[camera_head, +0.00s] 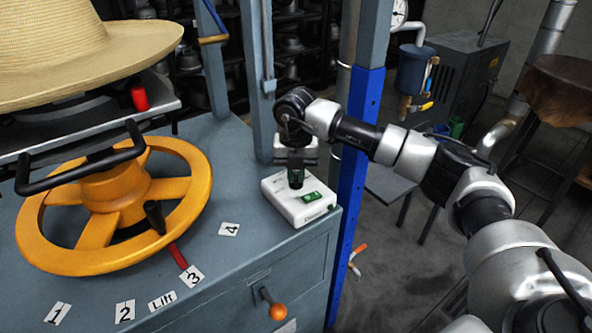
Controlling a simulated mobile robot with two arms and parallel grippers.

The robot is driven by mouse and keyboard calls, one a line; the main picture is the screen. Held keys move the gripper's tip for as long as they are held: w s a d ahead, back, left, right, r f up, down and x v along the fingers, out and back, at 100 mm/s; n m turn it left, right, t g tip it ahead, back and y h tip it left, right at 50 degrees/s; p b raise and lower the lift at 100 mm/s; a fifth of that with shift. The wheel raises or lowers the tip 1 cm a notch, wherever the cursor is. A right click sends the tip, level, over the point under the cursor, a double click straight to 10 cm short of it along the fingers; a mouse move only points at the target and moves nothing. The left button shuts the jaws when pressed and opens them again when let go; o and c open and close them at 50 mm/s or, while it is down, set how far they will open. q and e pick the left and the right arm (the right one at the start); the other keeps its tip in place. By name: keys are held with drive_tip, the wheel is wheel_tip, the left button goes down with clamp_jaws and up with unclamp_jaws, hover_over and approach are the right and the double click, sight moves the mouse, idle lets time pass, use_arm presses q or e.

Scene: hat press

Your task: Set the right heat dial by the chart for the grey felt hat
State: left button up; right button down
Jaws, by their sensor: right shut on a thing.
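A white box (300,205) with a green label sits at the right corner of the blue-grey bench. A dark green knob (296,179) stands up from the top of the box; I take it as the heat dial. My right gripper (296,168) points down over the box and is shut on the knob. The gripper covers the upper part of the knob, and its setting cannot be read. The label's writing is too small to read. A grey felt hat and a heat chart do not show. My left gripper is not in view.
A yellow handwheel (115,205) with a red pointer (178,256) lies left of the box. Labels 1, 2, Lift, 3 and 4 are around it. A straw hat (80,55) is above the wheel. A blue post (359,160) stands close right of the box.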

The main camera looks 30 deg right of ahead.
sight(296, 175)
drive_tip(key=shift+r+m, duration=0.1)
drive_tip(key=shift+m, duration=0.3)
drive_tip(key=c, duration=1.2)
unclamp_jaws()
drive_tip(key=shift+o, duration=0.2)
wheel_tip(296, 175, up, 11)
drive_tip(key=shift+f, duration=0.2)
